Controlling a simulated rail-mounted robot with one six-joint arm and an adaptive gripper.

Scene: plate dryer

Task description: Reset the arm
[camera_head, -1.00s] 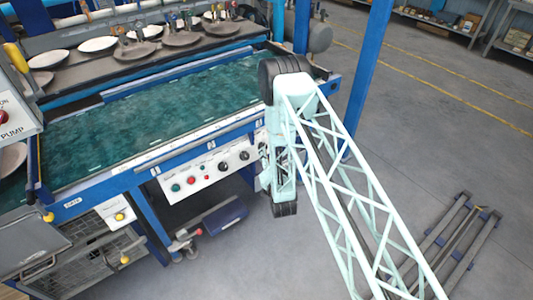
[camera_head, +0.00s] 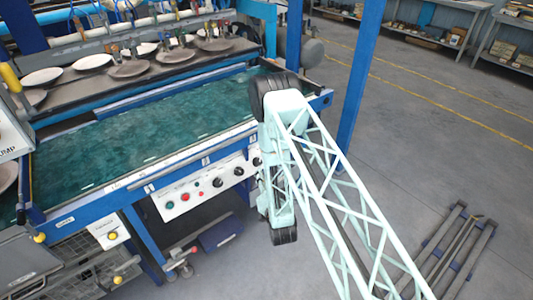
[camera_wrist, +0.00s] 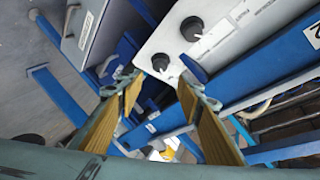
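My arm, a pale mint lattice link with a dark joint, slants up from the lower right in the head view, beside the front right corner of the plate dryer (camera_head: 140,125). My gripper (camera_wrist: 160,85) shows in the wrist view with its two yellow-padded fingers spread apart and nothing between them. The gripper itself cannot be made out in the head view. Beyond the fingers in the wrist view are the dryer's white control panel (camera_wrist: 228,28) with black knobs and blue frame bars.
A blue post (camera_head: 357,75) rises just right of my arm. A metal floor rack (camera_head: 445,250) lies at the lower right. Shelves (camera_head: 430,30) stand far back. The grey floor between is clear.

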